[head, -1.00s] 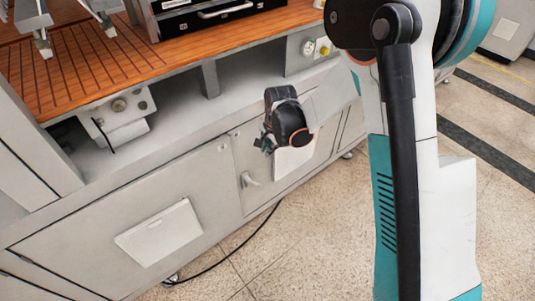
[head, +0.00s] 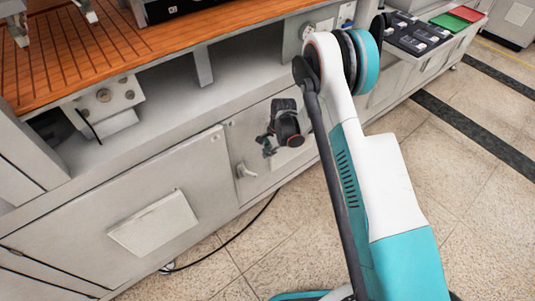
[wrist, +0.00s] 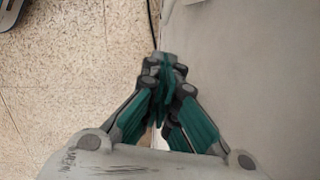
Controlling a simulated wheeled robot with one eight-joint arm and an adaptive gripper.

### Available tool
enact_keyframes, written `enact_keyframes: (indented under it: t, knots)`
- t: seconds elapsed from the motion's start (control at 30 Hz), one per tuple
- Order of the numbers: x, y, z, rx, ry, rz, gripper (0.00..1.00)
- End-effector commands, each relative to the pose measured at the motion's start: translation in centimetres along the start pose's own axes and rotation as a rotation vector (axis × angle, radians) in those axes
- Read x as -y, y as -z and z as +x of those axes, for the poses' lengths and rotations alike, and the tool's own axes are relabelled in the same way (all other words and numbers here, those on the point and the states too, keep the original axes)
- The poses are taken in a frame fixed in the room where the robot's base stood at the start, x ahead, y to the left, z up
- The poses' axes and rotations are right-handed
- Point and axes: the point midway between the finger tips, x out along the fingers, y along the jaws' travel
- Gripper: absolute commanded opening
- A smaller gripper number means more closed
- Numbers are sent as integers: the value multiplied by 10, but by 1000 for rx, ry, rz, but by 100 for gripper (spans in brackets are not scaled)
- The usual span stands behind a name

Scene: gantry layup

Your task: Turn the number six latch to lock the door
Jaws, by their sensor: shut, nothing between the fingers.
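A pale latch lever (head: 245,171) sticks out from the cabinet front, at the left edge of a narrower door (head: 232,132) beside the wide door (head: 85,232). No number is readable on it. My gripper (head: 267,146) is just above and to the right of the latch, in front of the narrower door, and looks apart from it. In the wrist view my gripper (wrist: 168,68) has its green-padded fingers together with nothing between them. The pale cabinet face (wrist: 235,70) fills the right side there. The latch is not recognisable in that view.
The cabinet carries a slatted wooden top (head: 150,55) with an open recess below it. A white plate (head: 152,222) is on the wide door. A black cable (head: 245,228) lies on the speckled floor (head: 290,235). Trays and small parts (head: 425,33) stand at the far right.

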Motion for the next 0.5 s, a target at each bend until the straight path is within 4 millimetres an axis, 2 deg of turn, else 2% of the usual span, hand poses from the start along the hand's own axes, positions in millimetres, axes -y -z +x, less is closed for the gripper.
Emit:
enact_keyframes:
  t: [0.03, 0.3, 0.37, 0.5]
  knots:
    - [0, 0, 14, 0, 0, -1, 0]
    - [0, 0, 68, 0, 0, 0, 0]
    - [0, 0, 78, 0, 0, 0, 0]
    - [0, -16, 91, 0, 0, -3, 0]
